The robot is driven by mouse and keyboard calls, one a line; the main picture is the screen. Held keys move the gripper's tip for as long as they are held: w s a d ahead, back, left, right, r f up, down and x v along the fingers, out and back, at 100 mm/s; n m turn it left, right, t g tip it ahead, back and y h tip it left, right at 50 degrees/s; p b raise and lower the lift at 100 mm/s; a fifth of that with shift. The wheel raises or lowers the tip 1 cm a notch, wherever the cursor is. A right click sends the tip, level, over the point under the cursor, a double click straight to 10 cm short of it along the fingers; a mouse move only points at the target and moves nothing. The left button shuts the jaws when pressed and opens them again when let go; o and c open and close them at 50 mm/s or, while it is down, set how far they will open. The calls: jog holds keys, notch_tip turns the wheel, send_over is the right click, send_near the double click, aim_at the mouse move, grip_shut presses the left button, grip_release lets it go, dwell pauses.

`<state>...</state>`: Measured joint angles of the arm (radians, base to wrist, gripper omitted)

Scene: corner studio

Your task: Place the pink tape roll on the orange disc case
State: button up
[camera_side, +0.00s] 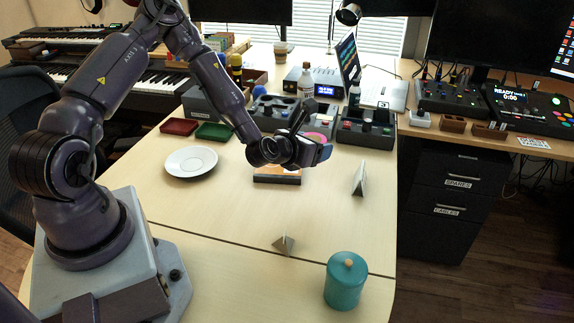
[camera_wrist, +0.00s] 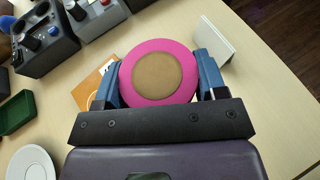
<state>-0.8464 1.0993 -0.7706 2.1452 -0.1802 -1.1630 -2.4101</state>
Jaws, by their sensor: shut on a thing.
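The pink tape roll (camera_wrist: 157,52) with a brown middle sits between the two blue fingers of my gripper (camera_wrist: 160,75) in the wrist view. My gripper is shut on it, one finger at each side. In the side view a bit of the pink roll (camera_side: 314,137) shows just beyond my gripper (camera_side: 322,153). The orange disc case (camera_side: 277,174) lies on the table below my gripper. In the wrist view the case (camera_wrist: 90,89) shows at the left of the roll, partly hidden by the roll and a finger. I cannot tell whether roll and case touch.
A white saucer (camera_side: 191,161) lies left of the case, with red (camera_side: 179,127) and green (camera_side: 214,131) trays behind it. A grey upright card (camera_side: 359,178) stands to the right. Control boxes (camera_side: 366,131) line the back. A small metal pyramid (camera_side: 284,244) and a teal jar (camera_side: 345,281) stand in front.

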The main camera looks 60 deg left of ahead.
jog(key=s+a+n+g+y, duration=0.2)
jog(key=a+n+y, duration=0.1)
jog(key=a, duration=0.9)
notch_tip(320, 180, down, 4)
jog(key=shift+s+r, duration=0.1)
jog(key=shift+y, duration=0.3)
jog(key=shift+f, duration=2.05)
jog(key=o, duration=1)
jog(key=shift+f, duration=0.15)
jog(key=shift+c, duration=0.2)
